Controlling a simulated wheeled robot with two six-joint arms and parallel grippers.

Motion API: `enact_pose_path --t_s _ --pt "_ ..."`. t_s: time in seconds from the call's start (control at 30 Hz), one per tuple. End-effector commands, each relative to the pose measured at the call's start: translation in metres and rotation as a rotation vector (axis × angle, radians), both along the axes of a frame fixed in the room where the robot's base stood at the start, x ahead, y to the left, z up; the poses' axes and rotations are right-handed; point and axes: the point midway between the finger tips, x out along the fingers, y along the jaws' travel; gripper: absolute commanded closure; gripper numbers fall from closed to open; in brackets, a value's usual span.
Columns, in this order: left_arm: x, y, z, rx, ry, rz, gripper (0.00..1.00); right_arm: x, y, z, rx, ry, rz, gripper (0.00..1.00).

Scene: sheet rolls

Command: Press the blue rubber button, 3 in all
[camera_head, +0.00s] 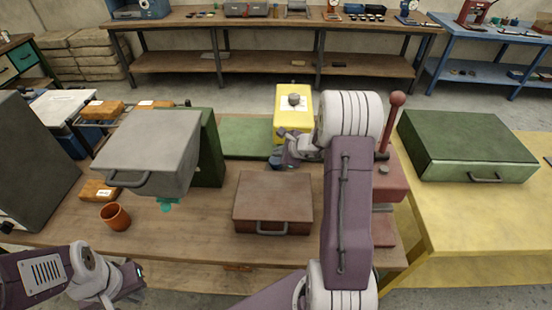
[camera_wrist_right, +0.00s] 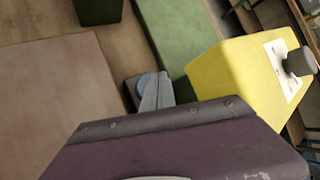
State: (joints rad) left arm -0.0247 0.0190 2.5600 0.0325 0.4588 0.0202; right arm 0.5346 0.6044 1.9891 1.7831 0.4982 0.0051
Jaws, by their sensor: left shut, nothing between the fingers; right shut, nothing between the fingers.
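A round blue disc (camera_wrist_right: 145,84), which looks like the blue rubber button, shows in the right wrist view on a small dark base between the brown case and the green mat. My right gripper (camera_wrist_right: 158,90) is shut and empty, its grey fingers right beside the disc and partly covering it; I cannot tell whether they touch. In the head view my right gripper (camera_head: 280,160) is low over the table in front of the yellow box, and the button is hard to make out there. My left gripper (camera_head: 136,274) is shut and empty at the lower left, by the table's front edge.
A yellow box (camera_head: 293,122) with a grey knob stands behind my right gripper. A brown case (camera_head: 272,195) lies in front, a grey-lidded green box (camera_head: 155,145) at left. An orange-brown cup (camera_head: 115,216) is near the left front. A red lever press (camera_head: 392,180) stands at right.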

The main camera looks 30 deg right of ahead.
Motion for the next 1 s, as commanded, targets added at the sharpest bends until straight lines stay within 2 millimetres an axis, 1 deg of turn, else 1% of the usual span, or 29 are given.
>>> enact_pose_path --t_s 0.17,0.27,0.7,1.0 --pt "0.000 0.000 0.000 0.000 0.000 0.000 1.00 0.000 0.000 0.001 0.000 0.000 0.000 1.00" --pt "0.000 0.000 0.005 0.000 0.000 0.000 1.00 0.000 0.000 0.007 0.000 -0.002 0.001 1.00" --pt "0.000 0.000 0.039 0.000 0.000 0.000 1.00 0.000 0.000 0.050 0.000 -0.002 0.001 1.00" --pt "0.000 0.000 0.038 0.000 0.000 0.000 1.00 0.000 0.000 0.050 0.000 -0.001 0.001 1.00"
